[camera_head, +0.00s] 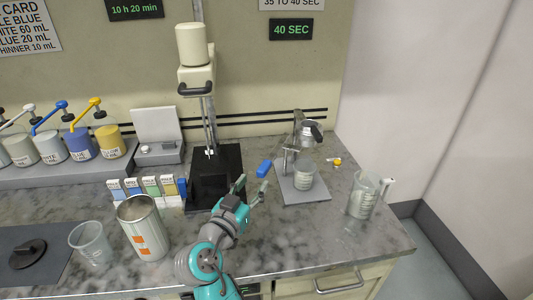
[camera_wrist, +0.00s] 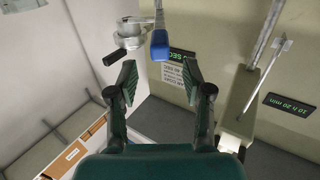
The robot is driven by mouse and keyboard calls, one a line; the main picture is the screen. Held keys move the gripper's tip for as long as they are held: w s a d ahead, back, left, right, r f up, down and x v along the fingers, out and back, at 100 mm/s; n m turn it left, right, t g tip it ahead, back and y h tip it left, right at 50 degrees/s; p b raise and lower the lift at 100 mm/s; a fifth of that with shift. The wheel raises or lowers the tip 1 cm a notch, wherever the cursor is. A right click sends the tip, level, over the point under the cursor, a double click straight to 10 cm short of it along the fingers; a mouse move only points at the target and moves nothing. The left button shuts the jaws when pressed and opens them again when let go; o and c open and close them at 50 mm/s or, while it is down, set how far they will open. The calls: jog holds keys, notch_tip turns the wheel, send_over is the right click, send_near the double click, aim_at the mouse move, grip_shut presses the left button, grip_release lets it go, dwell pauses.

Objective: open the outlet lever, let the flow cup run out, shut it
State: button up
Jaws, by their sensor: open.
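The flow cup (camera_head: 310,131) is a grey metal cup with a dark handle, held on a stand over a grey base plate at the right of the bench. It also shows at the upper left of the wrist view (camera_wrist: 130,36). A blue handle (camera_head: 264,168), apparently the outlet lever, sits left of the stand; the wrist view shows it (camera_wrist: 160,45) ahead, between the fingertip lines. My gripper (camera_head: 251,186) is open and empty, just short of the blue handle. A clear beaker (camera_head: 304,175) stands on the plate below the cup. The outlet itself is too small to make out.
A clear jug (camera_head: 362,196) stands right of the plate, near a small yellow item (camera_head: 335,161). A metal can (camera_head: 146,238) and clear cup (camera_head: 91,243) stand at left. A dark-based mixer (camera_head: 213,175) is behind my arm. A "40 SEC" display (camera_head: 291,30) hangs above.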

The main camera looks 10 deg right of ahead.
aim_at(264, 165)
jog(key=x, duration=0.8)
grip_shut()
